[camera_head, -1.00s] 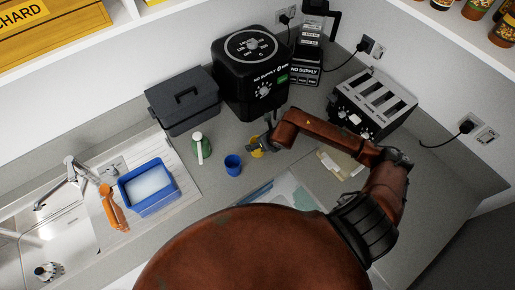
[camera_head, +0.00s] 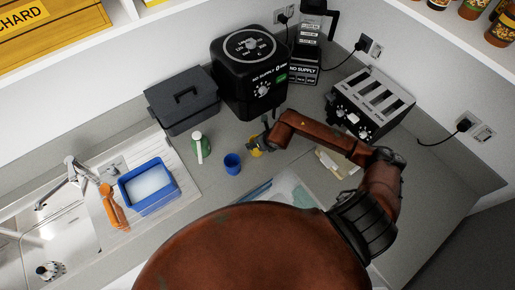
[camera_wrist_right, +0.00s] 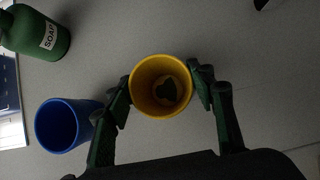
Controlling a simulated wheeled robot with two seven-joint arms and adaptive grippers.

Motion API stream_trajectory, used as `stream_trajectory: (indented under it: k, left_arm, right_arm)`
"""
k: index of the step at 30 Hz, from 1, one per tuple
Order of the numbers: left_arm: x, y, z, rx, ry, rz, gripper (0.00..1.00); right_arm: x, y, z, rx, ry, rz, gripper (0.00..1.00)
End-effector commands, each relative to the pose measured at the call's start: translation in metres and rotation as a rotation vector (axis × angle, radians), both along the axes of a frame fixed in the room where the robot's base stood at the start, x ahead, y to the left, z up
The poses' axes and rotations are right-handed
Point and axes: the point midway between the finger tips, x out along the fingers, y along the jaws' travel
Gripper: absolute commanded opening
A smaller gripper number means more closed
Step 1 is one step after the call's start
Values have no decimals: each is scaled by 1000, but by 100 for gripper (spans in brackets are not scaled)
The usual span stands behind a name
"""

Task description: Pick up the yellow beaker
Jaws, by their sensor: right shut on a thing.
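The yellow beaker (camera_wrist_right: 143,72) is upright between the two fingers of my right gripper (camera_wrist_right: 160,88) in the right wrist view, with a finger against each side. The gripper is shut on it. In the head view the yellow beaker (camera_head: 255,152) shows only in part beside my right gripper (camera_head: 266,138), in front of the black air fryer. Whether its base touches the counter cannot be told. My left gripper is not in view.
A blue cup (camera_head: 232,164) stands close to the left of the beaker, with a green soap bottle (camera_head: 200,148) beyond it. The black air fryer (camera_head: 250,75) is behind, and a toaster (camera_head: 368,105) is to the right. A sink (camera_head: 45,240) lies far left.

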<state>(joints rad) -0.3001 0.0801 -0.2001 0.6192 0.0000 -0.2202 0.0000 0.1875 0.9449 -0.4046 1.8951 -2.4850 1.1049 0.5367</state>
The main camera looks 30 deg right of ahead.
Motion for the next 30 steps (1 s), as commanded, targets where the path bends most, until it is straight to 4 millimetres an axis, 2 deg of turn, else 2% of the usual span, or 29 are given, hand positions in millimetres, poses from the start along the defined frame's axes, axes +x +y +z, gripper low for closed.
stream_trajectory:
  k: [8,19,25,30]
  left_arm:
    - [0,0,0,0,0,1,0]
    - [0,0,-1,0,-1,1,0]
    - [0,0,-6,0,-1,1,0]
    - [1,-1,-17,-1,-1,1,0]
  right_arm:
    - [0,0,0,0,0,0,18]
    - [1,0,6,1,-3,1,18]
    - [1,0,31,-1,-5,3,18]
    - [-25,13,64,-1,-5,6,18]
